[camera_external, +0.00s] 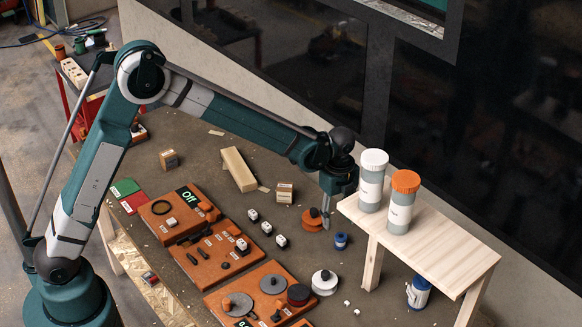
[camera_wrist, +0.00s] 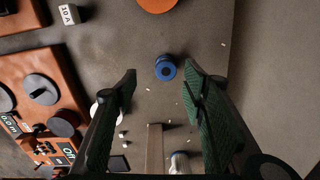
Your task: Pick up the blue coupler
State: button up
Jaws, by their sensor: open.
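The blue coupler (camera_external: 341,240) is a short blue cylinder on the table, just left of the wooden shelf in the external view. In the wrist view the blue coupler (camera_wrist: 166,68) lies between and beyond the two fingers, with a dark hole in its round face. My gripper (camera_external: 326,218) points down above the table near the coupler. In the wrist view my gripper (camera_wrist: 160,80) is open and empty, with its green-padded fingers wide apart. It does not touch the coupler.
An orange disc (camera_external: 311,218) lies beside the gripper. A white disc (camera_external: 324,282) and orange boards (camera_external: 212,248) with parts lie left. A blue-and-white jar (camera_external: 418,292) stands near the shelf.

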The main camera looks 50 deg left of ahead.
aim_at(341, 236)
jog(key=shift+w+d+f+m, duration=0.2)
jog(key=shift+w+d+f, duration=0.1)
jog(key=shift+f, duration=0.35)
jog(key=shift+w+d+f+m, duration=0.2)
jog(key=shift+d+f, duration=0.1)
jog(key=shift+f, duration=0.3)
jog(key=shift+f, duration=1.3)
jog(key=shift+w+f+b, duration=0.1)
jog(key=shift+f+b, duration=0.3)
jog(key=shift+f, duration=2.2)
jog(key=c, duration=0.9)
